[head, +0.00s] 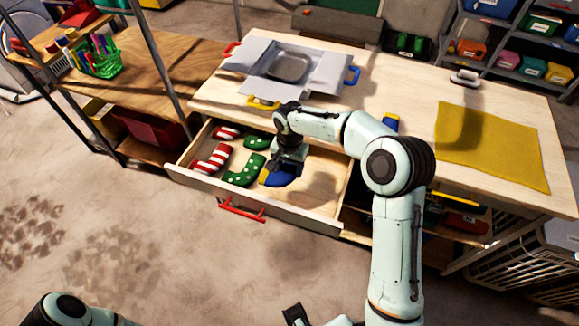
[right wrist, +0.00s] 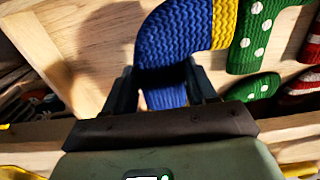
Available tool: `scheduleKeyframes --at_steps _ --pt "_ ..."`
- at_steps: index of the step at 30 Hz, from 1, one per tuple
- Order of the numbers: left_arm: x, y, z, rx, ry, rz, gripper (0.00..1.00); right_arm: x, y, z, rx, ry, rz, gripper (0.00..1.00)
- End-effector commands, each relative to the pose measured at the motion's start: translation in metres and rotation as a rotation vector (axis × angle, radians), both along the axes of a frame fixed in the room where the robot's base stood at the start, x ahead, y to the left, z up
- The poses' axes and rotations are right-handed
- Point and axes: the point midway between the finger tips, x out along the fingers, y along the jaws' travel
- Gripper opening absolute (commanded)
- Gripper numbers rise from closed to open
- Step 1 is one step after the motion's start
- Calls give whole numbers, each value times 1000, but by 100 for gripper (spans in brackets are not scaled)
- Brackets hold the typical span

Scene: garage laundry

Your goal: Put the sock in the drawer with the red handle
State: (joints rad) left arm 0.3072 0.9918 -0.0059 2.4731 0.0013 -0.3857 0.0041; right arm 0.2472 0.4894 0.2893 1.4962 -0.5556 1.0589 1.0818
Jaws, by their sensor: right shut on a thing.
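The blue sock (right wrist: 172,45) has a yellow band. It also shows in the head view (head: 275,179), partly hidden under my right gripper (head: 287,165). That gripper is shut on the sock and points down inside the open drawer with the red handle. In the right wrist view the sock sits between the two dark fingers. Whether it touches the drawer floor I cannot tell. The drawer (head: 318,212) is pulled out from the workbench, with its red handle (head: 241,209) on the front.
Red-and-white striped socks (head: 212,160) and green dotted socks (head: 245,170) lie left of the blue one in the drawer. The drawer's right part is bare.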

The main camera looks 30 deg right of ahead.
Motion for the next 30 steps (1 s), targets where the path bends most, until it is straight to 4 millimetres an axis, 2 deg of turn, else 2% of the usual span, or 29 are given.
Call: scheduleKeyframes --at_steps 22,23,25,30 --pt "-3 0 -8 0 3 0 43 0 0 -12 0 0 0 27" --pt "-3 0 -8 0 3 0 43 0 0 -12 0 0 0 60" --pt "-3 0 -8 0 3 0 43 0 0 -12 0 0 0 82" --pt "-3 0 -7 0 3 0 43 0 0 -12 0 0 0 82"
